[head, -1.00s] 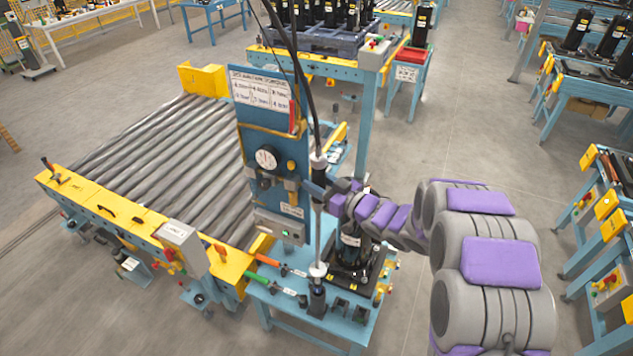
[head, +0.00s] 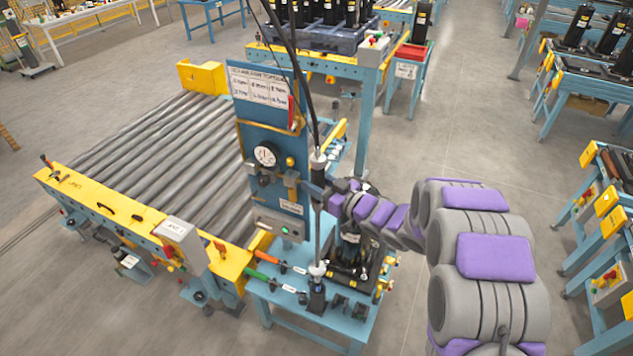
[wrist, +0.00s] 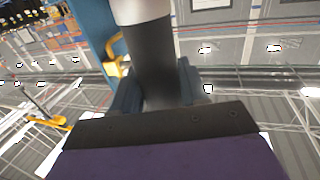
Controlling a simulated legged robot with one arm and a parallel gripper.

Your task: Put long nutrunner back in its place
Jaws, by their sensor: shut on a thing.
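The long nutrunner (head: 318,167) is a tall, thin, dark and silver tool. It stands upright in front of the blue tool panel, with a black cable rising from its top. My gripper (head: 318,191) is shut around its upper body from the right. In the wrist view my gripper (wrist: 156,88) has a finger on each side of the nutrunner's dark cylinder (wrist: 152,62), under a pale collar. The nutrunner's lower end lines up with a black holder (head: 317,297) on the small blue table. I cannot tell whether the tip sits inside it.
Tools with orange (head: 268,258) and green (head: 258,274) handles lie left of the holder on the blue table (head: 345,325). A black compressor (head: 349,250) stands just behind, under my arm. The panel (head: 268,140) and roller conveyor (head: 170,165) are left.

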